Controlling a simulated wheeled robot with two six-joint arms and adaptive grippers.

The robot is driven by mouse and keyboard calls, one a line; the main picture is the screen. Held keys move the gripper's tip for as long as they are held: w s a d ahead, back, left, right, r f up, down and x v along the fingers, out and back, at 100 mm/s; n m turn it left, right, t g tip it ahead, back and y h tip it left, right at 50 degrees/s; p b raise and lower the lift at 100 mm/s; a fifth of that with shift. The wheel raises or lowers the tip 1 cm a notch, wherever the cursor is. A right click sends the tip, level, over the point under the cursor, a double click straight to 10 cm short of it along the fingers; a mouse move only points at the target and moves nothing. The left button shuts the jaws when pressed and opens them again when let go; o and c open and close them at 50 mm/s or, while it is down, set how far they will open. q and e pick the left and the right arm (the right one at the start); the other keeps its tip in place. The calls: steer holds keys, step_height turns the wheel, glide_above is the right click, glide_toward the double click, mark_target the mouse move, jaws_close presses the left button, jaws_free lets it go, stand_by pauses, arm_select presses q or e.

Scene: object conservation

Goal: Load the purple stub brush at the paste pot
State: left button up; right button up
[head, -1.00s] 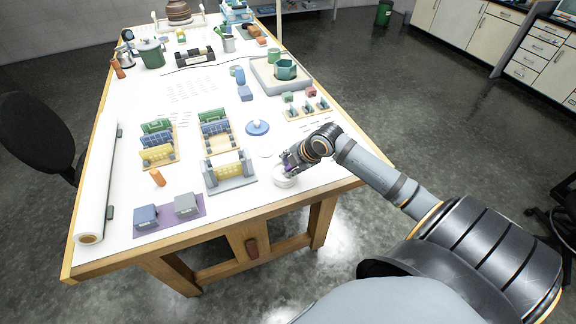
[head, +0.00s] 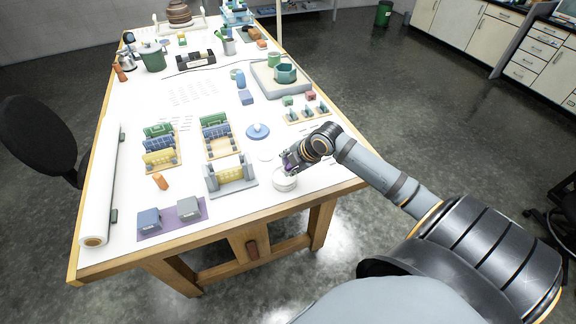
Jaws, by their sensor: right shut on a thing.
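My right gripper (head: 288,164) is shut on a small purple thing, the stub brush (head: 289,167), of which only a bit shows between the fingers. It is held just above a round white pot (head: 284,181), the likely paste pot, near the table's front right edge. The brush's lower end is hidden by the gripper and too small to make out, so I cannot tell whether it touches the paste. My left gripper is not in view.
A grey stand with yellow parts (head: 229,178) is just left of the pot. A blue round lid (head: 257,131) and a rack of small stubs (head: 307,112) lie behind. A white paper roll (head: 101,185) lies along the left edge.

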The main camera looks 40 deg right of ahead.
steer(key=shift+r+p, duration=1.7)
steer(key=shift+r, duration=0.6)
steer(key=shift+f, duration=0.1)
